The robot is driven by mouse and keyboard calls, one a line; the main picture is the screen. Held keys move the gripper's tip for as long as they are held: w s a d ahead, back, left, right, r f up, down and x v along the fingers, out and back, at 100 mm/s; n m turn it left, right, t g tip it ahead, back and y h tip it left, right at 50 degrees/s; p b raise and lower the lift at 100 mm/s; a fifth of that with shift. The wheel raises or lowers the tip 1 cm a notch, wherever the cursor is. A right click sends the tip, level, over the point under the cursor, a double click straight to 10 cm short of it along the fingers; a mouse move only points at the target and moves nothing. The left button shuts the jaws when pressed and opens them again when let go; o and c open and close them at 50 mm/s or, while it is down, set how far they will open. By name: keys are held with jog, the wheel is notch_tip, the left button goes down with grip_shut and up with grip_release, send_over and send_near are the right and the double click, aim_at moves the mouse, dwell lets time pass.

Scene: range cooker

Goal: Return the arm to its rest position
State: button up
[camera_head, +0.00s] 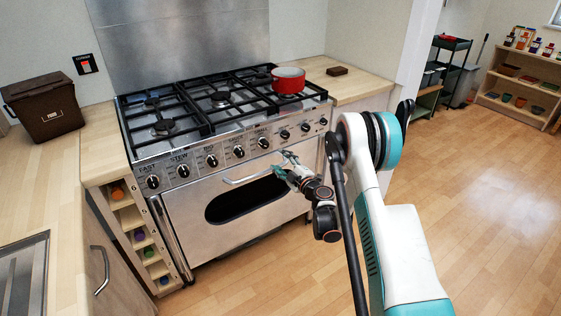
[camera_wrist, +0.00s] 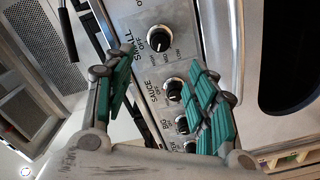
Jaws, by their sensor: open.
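My gripper (camera_head: 283,166) is at the end of my arm, in front of the range cooker (camera_head: 185,212), close to its oven handle and below the knob panel. In the wrist view my gripper (camera_wrist: 160,90) shows two green-padded fingers spread apart with nothing between them. Control knobs (camera_wrist: 159,38) on the steel panel show beyond and between the fingers. I cannot tell whether a finger touches the cooker. My arm (camera_head: 385,220) is bent, with its elbow high at the right of the cooker in the head view.
A red pot (camera_head: 288,80) stands on the right back of the hob. A brown bin (camera_head: 45,106) stands on the left counter. A small dark block (camera_head: 337,71) lies on the right counter. A niche rack (camera_head: 135,232) flanks the cooker. The wooden floor (camera_head: 480,220) at right is clear.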

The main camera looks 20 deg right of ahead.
jog(key=d+r+m+t+h, duration=0.1)
jog(key=d+r+m+h, duration=0.15)
jog(key=r, duration=0.65)
jog(key=d+r+m+t+h, duration=0.1)
jog(key=r+m+h, duration=0.15)
jog(key=r, duration=0.65)
jog(key=s+d+r+m+g+h, duration=0.35)
jog(key=s+r+m, duration=0.25)
jog(key=s+r, duration=0.45)
jog(key=s+a+r+m+g+h, duration=0.1)
jog(key=s+m+g, duration=0.1)
jog(key=s, duration=0.5)
jog(key=s+a+r+m+g, duration=0.1)
jog(key=s+r+m, duration=0.1)
jog(key=s, duration=0.5)
jog(key=s+a+f+g+y, duration=0.1)
jog(key=s+a+f+g, duration=0.1)
jog(key=s, duration=0.6)
jog(key=s+a+f+g+y, duration=0.1)
jog(key=s+a+f, duration=0.2)
jog(key=s, duration=0.5)
jog(key=s+a+f+g+y, duration=0.2)
jog(key=s+a+f, duration=0.1)
jog(key=s, duration=0.5)
jog(key=shift+a+f+m+g, duration=0.3)
jog(key=shift+f+g, duration=0.05)
jog(key=shift+f, duration=0.35)
